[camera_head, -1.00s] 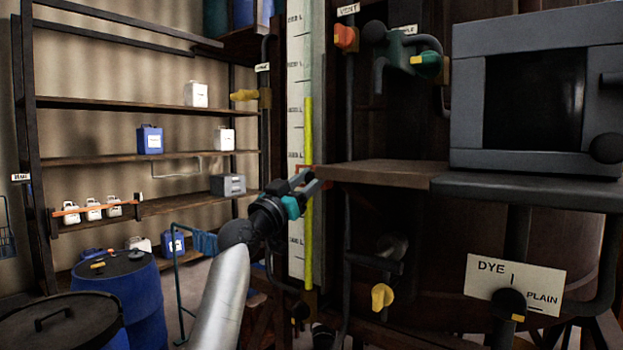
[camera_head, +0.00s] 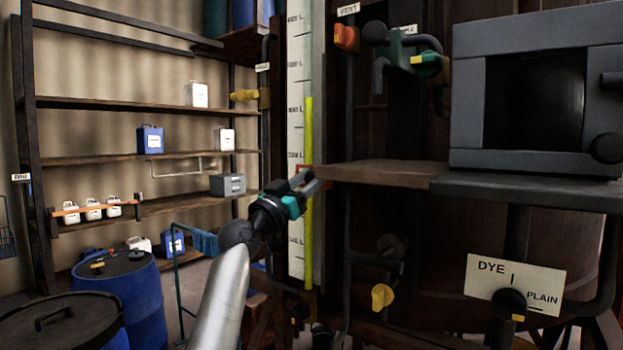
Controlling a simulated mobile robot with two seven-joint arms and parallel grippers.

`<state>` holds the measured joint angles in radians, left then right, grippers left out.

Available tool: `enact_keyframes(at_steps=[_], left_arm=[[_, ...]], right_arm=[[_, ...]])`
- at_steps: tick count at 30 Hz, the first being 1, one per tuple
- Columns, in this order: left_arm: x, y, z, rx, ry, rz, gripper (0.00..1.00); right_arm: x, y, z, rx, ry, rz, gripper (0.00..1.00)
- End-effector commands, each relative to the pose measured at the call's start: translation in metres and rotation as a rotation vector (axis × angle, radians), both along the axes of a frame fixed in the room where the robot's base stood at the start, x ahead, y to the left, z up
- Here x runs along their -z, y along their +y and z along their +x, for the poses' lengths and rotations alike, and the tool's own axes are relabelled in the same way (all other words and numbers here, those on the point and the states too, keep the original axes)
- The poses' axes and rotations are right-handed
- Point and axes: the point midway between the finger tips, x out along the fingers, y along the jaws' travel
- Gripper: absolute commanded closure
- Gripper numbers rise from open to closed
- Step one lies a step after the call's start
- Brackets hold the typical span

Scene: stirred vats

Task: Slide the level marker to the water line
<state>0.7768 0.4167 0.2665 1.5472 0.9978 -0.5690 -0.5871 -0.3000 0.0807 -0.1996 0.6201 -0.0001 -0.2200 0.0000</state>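The sight gauge is a tall white scale (camera_head: 295,125) with a yellow liquid column (camera_head: 308,130) beside it. The level marker (camera_head: 303,168) is a small red-orange frame around the gauge, level with the brown shelf. My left gripper (camera_head: 312,180) is at the marker, just below and in front of it, and hides part of it. Its fingers look a little apart; whether they hold part of the marker is not clear. My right gripper is not in view.
A brown ledge (camera_head: 385,173) juts out just right of the marker. Pipes with an orange valve (camera_head: 345,37), a green valve (camera_head: 428,65) and yellow handles (camera_head: 382,297) surround the gauge. Blue drums (camera_head: 130,290) stand at lower left.

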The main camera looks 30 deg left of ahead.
Motion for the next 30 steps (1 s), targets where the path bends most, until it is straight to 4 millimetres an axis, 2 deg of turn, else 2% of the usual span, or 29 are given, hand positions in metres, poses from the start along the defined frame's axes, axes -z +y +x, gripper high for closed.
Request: enact_keyframes(at_steps=[11, 16, 20, 30], left_arm=[[0.000, -0.002, 0.000, 0.004, 0.002, 0.000, 1.00], [-0.010, -0.002, 0.000, 0.004, 0.001, 0.002, 1.00], [-0.031, -0.001, 0.000, 0.002, -0.001, 0.003, 1.00], [-0.110, -0.001, 0.000, 0.002, -0.003, 0.004, 1.00]], right_arm=[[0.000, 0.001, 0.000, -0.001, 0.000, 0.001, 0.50], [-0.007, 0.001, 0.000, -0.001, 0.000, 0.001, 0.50], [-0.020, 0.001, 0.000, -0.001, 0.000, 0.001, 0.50], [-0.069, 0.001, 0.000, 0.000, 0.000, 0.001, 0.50]])
